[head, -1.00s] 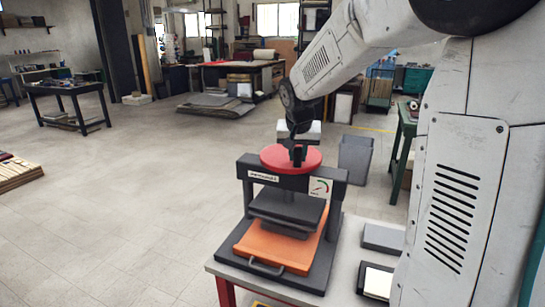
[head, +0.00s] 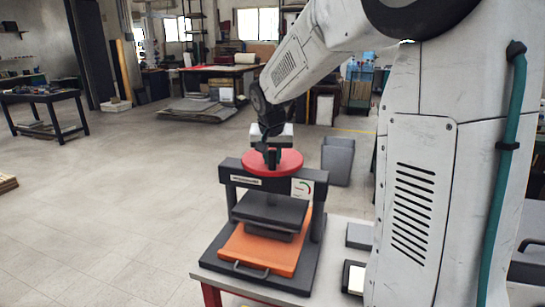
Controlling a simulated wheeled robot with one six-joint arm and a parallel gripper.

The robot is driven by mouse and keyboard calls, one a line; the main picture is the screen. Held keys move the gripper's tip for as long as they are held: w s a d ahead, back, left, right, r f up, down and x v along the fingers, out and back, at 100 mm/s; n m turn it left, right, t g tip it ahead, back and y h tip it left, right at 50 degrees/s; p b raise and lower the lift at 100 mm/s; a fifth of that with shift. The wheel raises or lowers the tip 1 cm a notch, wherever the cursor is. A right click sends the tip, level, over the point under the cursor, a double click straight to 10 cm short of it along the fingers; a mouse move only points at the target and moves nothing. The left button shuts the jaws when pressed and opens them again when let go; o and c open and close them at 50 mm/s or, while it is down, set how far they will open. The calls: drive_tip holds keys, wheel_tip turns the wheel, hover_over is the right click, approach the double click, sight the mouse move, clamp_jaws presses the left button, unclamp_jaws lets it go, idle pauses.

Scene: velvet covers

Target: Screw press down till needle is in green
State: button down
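The screw press (head: 315,222) is a dark frame standing on the corner of a table, with a red round handwheel (head: 286,165) on top. Its dark press plate (head: 270,210) hangs over an orange board (head: 252,250) that has a handle at its front. The dial gauge (head: 302,188) is a small white square with a green arc, on the right of the crossbeam; its needle is too small to read. My gripper (head: 271,160) points down at the handwheel's middle. Its fingers are dark and small, so I cannot tell whether they are closed on the wheel.
The table (head: 335,288) also holds a grey block (head: 359,236) and a dark-framed pad with a white top (head: 354,278) right of the press. A grey bin (head: 338,160) stands on the floor behind. The floor on the left is clear.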

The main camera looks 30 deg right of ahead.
drive_tip(key=c, duration=1.3)
unclamp_jaws()
drive_tip(key=shift+o, duration=0.2)
drive_tip(key=shift+r, duration=0.1)
drive_tip(key=v, duration=0.7)
drive_tip(key=shift+r, duration=0.25)
drive_tip(key=shift+s+a, duration=0.1)
